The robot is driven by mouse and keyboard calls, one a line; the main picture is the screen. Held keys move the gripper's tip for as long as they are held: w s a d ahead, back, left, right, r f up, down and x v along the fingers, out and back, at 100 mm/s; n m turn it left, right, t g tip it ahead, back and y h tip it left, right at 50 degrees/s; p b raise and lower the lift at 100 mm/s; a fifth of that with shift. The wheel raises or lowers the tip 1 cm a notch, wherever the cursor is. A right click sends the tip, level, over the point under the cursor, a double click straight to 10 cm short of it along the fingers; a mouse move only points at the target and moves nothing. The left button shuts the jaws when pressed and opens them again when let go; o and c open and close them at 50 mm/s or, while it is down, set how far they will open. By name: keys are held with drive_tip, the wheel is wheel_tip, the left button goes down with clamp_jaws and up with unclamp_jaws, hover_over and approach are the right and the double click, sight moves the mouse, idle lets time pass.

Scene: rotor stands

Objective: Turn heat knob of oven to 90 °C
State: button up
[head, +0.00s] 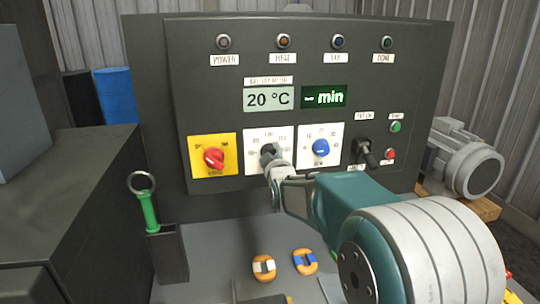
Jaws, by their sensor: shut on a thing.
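The oven's control panel (208,75) stands upright ahead of me. The heat knob (267,150) is dark and sits in the middle of a white dial plate (254,134); my gripper covers much of it. My gripper (270,158) is shut on the heat knob, reaching it from the lower right. The knob's pointer and most of the scale numbers are hidden or too small to read. The temperature display (268,99) above reads 20 °C.
A red switch on a yellow plate (198,143) is just left, and a blue knob (320,147) just right. A black lever (367,152) stands farther right. Below are a green-handled ring tool (149,208) in a holder and two orange pieces (264,268). A motor (462,160) lies at right.

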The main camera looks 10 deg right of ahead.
drive_tip(key=m, duration=0.3)
drive_tip(key=shift+f+m, duration=0.15)
drive_tip(key=shift+m, duration=2.25)
drive_tip(key=shift+f, duration=0.1)
drive_tip(key=o, duration=1.1)
drive_tip(key=shift+o, duration=0.2)
